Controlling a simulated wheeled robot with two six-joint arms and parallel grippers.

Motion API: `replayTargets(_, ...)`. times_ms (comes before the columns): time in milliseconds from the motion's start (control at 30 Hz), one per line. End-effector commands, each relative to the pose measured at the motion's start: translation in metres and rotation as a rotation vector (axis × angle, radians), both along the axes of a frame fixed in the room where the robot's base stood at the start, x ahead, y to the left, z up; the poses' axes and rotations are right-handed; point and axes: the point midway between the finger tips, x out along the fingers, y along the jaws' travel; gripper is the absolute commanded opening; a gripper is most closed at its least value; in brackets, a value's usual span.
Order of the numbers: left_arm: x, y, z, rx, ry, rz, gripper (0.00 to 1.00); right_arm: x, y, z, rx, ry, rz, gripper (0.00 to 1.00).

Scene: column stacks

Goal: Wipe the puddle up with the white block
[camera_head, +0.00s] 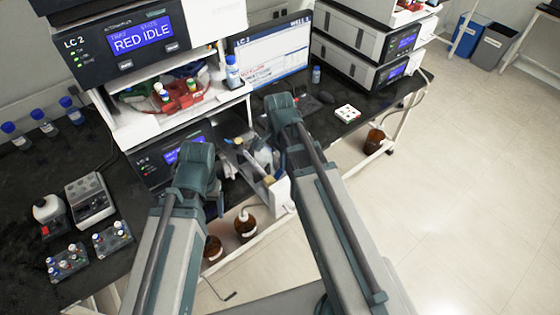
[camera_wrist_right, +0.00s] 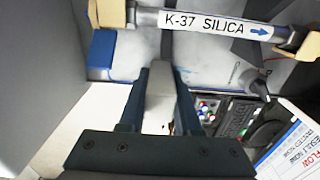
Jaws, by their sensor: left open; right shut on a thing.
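In the right wrist view my right gripper (camera_wrist_right: 160,88) is shut on the white block (camera_wrist_right: 159,102), which sits upright between its two fingers. Ahead of it is a pale, smeared tray floor (camera_wrist_right: 205,52) below a column labelled K-37 SILICA (camera_wrist_right: 215,22). I cannot make out the puddle's edge; the block and fingers cover part of that floor. In the head view the right gripper is hidden by its arm, near the open bay between the instruments. My left gripper is mostly hidden behind its own arm at the bay's left; it is open.
Beige clips (camera_wrist_right: 297,38) hold the column's ends, and a blue block (camera_wrist_right: 101,50) stands at the left wall. In the head view, brown bottles (camera_head: 245,223) stand below the bay. Vial racks (camera_head: 68,261) and a grey device (camera_head: 90,199) are on the left bench.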

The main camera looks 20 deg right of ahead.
Motion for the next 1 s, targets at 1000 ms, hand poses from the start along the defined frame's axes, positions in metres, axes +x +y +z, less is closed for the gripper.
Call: replayTargets(1000,0.0,0.0,0.001,0.0,0.0,0.0,0.72,0.037,0.014,0.001,0.0,-0.001,0.0,0.01)
